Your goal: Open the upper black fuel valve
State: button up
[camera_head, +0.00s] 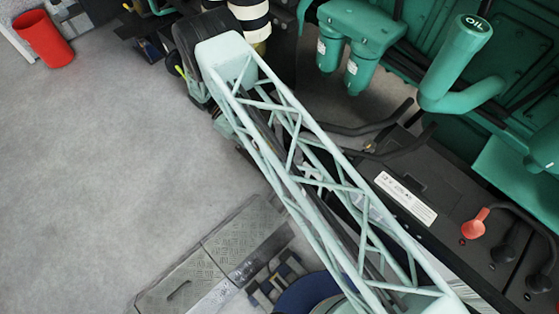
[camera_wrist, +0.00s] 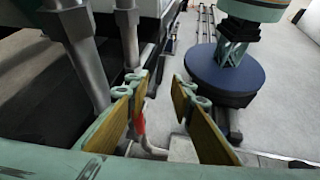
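My gripper (camera_wrist: 162,90) is open in the wrist view, with its two yellow-padded fingers apart and nothing held between the tips. Grey metal pipes with hex fittings (camera_wrist: 88,75) stand just left of the fingers. A small red part (camera_wrist: 138,118) with a pale fitting below it shows behind and between the fingers; I cannot tell what it is. I cannot make out the upper black fuel valve in either view. In the head view my arm covers the middle, and the gripper is hidden.
A green genset with an OIL filler (camera_head: 468,45) and green filters (camera_head: 352,45) stands at upper right. A black battery (camera_head: 430,200) with a red terminal cap (camera_head: 474,226) lies below it. A red bin (camera_head: 43,38) stands far left. Grey floor (camera_head: 110,160) at left is clear.

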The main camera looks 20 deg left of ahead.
jog(key=shift+v, duration=1.6)
jog(key=shift+c, duration=0.6)
